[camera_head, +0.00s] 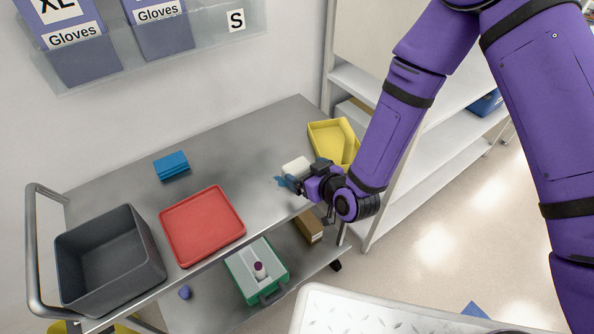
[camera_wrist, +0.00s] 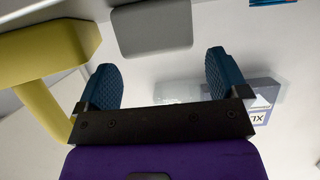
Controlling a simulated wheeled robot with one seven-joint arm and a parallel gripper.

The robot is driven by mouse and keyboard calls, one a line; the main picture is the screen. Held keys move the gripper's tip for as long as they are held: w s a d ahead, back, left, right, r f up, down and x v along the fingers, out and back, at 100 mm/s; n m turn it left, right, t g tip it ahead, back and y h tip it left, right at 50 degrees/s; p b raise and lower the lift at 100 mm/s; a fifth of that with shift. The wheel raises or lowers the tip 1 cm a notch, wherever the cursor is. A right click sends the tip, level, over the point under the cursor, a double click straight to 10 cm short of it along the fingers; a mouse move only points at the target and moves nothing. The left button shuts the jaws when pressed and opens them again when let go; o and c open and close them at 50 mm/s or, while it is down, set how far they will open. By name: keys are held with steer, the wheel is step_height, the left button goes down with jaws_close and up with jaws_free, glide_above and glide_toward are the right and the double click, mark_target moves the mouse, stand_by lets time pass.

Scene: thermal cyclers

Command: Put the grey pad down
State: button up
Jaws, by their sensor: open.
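The grey pad (camera_head: 296,166) is a small, pale, rounded block on the metal cart top, near its right end. It also shows in the wrist view (camera_wrist: 150,28), just past the fingertips at the top of the picture. My gripper (camera_head: 284,182) is beside the pad, low over the cart top. In the wrist view its two blue fingers (camera_wrist: 160,68) are spread wide with nothing between them. The pad appears apart from the fingers. Whether the pad's underside rests fully on the cart is hard to see.
A yellow tray (camera_head: 320,132) stands close behind my gripper at the cart's right end. A red tray (camera_head: 202,225), a dark grey bin (camera_head: 108,258) and blue stacked pads (camera_head: 171,166) are further left. The cart's middle (camera_head: 232,160) is clear. A green bin (camera_head: 240,264) sits on the lower shelf.

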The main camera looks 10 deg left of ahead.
mark_target(299, 167)
steer(key=shift+x, duration=2.6)
steer(key=shift+w+d+f, duration=0.1)
steer(key=shift+d, duration=0.05)
steer(key=c, duration=0.7)
steer(key=shift+c, duration=0.2)
